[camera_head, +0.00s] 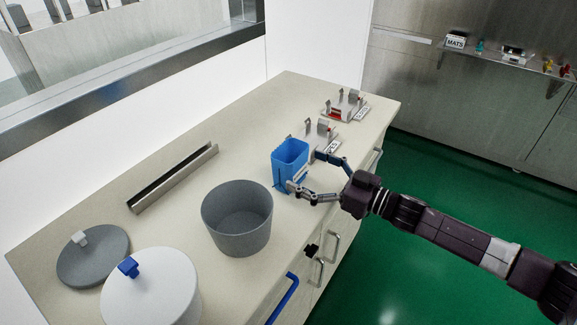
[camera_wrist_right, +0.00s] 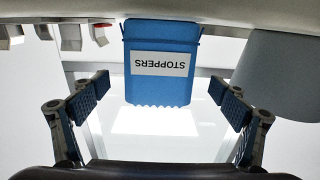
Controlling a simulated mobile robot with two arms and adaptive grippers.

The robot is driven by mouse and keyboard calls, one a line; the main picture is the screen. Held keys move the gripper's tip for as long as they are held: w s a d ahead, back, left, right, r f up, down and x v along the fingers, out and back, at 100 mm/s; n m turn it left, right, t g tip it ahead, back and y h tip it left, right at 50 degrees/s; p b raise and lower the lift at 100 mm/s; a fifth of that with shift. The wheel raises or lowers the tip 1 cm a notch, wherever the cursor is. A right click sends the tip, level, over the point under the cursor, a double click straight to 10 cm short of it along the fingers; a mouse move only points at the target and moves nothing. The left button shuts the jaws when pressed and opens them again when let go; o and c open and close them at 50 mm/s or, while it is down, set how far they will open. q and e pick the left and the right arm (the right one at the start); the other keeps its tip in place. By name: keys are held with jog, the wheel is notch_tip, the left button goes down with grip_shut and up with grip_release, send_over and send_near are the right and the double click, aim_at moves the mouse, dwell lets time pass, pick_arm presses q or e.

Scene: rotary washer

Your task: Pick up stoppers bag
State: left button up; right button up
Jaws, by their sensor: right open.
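The blue stoppers bag (camera_head: 290,160) stands upright on the counter, near its right edge. In the right wrist view the bag (camera_wrist_right: 161,85) shows a white label reading STOPPERS, upside down in the picture. My right gripper (camera_head: 311,174) comes in from the right, with its two fingers spread at the bag's near side. In the wrist view the open right gripper (camera_wrist_right: 165,98) has one finger to each side of the bag, with gaps between; neither finger appears to touch it. My left gripper is not in view.
A grey bucket (camera_head: 237,222) stands close in front of the bag. Small metal holders (camera_head: 346,106) stand behind it. A metal channel (camera_head: 174,178), grey lid (camera_head: 93,256) and white container (camera_head: 152,292) are on the left and near counter (camera_head: 130,225). Drawer handles line the counter's front.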

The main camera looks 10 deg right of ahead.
aim_at(301, 167)
jog(key=p+x, duration=0.1)
jog(key=x, duration=0.3)
jog(key=shift+w+a+f, duration=0.15)
jog(key=shift+w, duration=0.1)
jog(key=shift+w+a, duration=0.15)
jog(key=shift+w, duration=0.05)
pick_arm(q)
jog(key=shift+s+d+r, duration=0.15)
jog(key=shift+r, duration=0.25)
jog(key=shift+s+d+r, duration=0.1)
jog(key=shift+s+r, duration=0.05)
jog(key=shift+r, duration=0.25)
pick_arm(e)
jog(key=shift+s, duration=0.1)
jog(key=shift+c, duration=0.3)
jog(key=c, duration=1.2)
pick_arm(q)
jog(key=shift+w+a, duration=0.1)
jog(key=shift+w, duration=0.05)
